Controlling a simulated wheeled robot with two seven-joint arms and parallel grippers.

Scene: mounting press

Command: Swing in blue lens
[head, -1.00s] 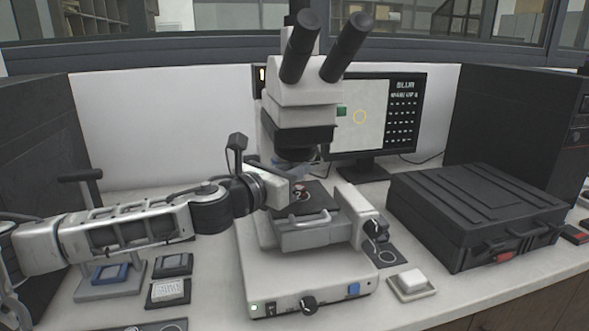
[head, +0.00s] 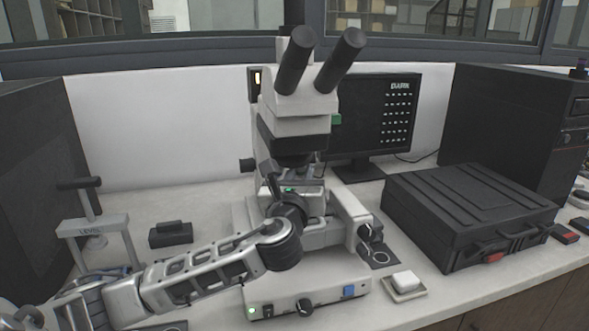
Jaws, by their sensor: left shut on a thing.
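The microscope (head: 296,128) stands mid-bench with its twin eyepieces up. Its dark lens turret (head: 292,156) sits under the head, just above my left gripper. My left gripper (head: 277,182) reaches up from the lower left, close under the turret, and is shut on a part there. Its fingertips are largely hidden by its own wrist, so I cannot tell exactly which part it grips. The blue lens cannot be made out clearly. The stage (head: 345,210) is partly covered by my wrist. My right gripper is not in view.
The monitor (head: 365,115) behind reads "DARK" on a black screen. A black case (head: 470,205) lies at right. A small tray with a white block (head: 404,281) is in front of it. A press stand (head: 92,225) and a small black box (head: 170,236) are at left.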

